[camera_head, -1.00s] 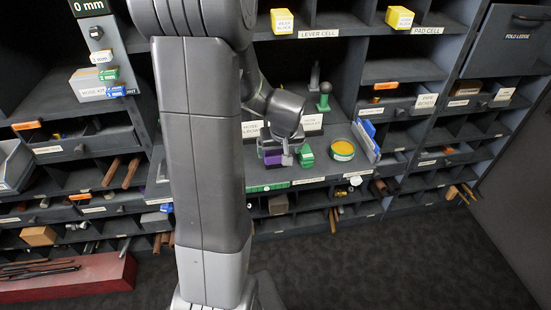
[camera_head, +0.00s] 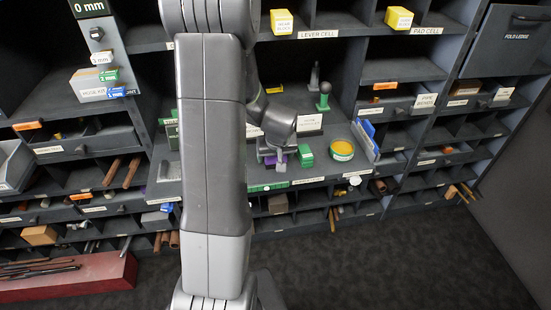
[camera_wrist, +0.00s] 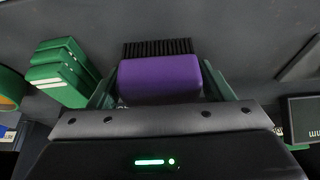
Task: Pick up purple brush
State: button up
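The purple brush (camera_wrist: 160,79) lies close in front of my gripper (camera_wrist: 161,88) in the wrist view, its dark bristles on the far side. One green finger is on each side of the purple block, very close to it. Whether both fingers press on it is not clear. In the head view my gripper (camera_head: 275,156) is low over the middle shelf, and a small purple part of the brush (camera_head: 281,162) shows among its fingers. The rest of it is hidden.
Green boxes (camera_head: 306,157) stand just right of my gripper; they also show in the wrist view (camera_wrist: 62,72). A green-and-yellow round container (camera_head: 342,150) is farther right.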

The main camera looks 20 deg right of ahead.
jog(key=c, duration=0.6)
jog(key=shift+c, duration=0.2)
notch_tip(320, 180, up, 10)
jog(key=shift+r, duration=0.1)
jog(key=shift+o, duration=0.7)
jog(key=shift+f+b, duration=4.2)
jog(key=shift+f, duration=0.9)
jog(key=o, duration=0.9)
jog(key=shift+r, duration=0.2)
